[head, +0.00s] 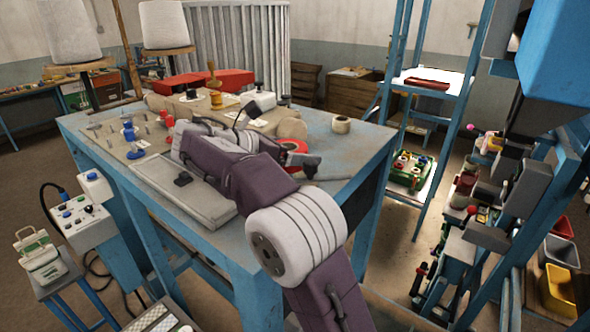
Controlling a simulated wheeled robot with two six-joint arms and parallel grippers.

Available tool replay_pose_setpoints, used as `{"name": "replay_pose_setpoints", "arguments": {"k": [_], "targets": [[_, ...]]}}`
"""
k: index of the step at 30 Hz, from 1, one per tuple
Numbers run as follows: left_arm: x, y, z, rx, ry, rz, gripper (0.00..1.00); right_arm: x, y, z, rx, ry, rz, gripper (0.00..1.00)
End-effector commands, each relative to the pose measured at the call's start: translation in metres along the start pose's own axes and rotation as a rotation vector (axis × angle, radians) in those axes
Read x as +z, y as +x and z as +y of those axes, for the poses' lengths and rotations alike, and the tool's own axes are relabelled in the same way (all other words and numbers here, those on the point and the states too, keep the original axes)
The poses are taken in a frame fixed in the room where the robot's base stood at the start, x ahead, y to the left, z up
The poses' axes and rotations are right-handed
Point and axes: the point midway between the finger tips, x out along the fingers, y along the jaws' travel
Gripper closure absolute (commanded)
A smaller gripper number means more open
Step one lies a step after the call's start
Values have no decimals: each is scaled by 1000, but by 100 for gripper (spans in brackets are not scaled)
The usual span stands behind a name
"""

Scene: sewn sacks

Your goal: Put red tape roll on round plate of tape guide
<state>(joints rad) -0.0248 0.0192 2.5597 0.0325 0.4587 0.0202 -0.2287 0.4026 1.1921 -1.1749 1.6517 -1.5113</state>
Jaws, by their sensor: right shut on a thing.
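The red tape roll (294,145) shows as a red ring near the right part of the blue-framed table, partly covered by my right gripper. My right gripper (304,161) is at the end of my folded right arm, low over the tabletop, and is shut on the red tape roll. The fingertips are small and dark here, so the exact grip on the ring is hard to see. I cannot make out the tape guide or its round plate with certainty; my arm covers much of the table's middle. My left gripper is not in view.
A yellow spool (216,100), a wooden-handled stamp (212,76) and a beige sack (290,124) are at the back. A pegged board (118,138) lies at left. The table's right rear corner is clear.

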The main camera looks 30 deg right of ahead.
Motion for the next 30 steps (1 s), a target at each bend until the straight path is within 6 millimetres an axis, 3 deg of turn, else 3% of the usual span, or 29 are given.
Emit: {"name": "replay_pose_setpoints", "arguments": {"k": [6, 17, 18, 19, 30], "targets": [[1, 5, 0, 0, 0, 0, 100, -33, 14, -1, -1, -2, -1, 62], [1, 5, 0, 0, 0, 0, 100, -38, 16, 0, 0, 0, 0, 62], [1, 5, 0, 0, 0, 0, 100, -38, 16, 0, 0, 0, 0, 14], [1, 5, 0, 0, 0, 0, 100, -38, 16, 0, 0, 0, 0, 10], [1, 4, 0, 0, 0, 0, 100, -35, 13, 0, 1, 0, 0, 10]]}}
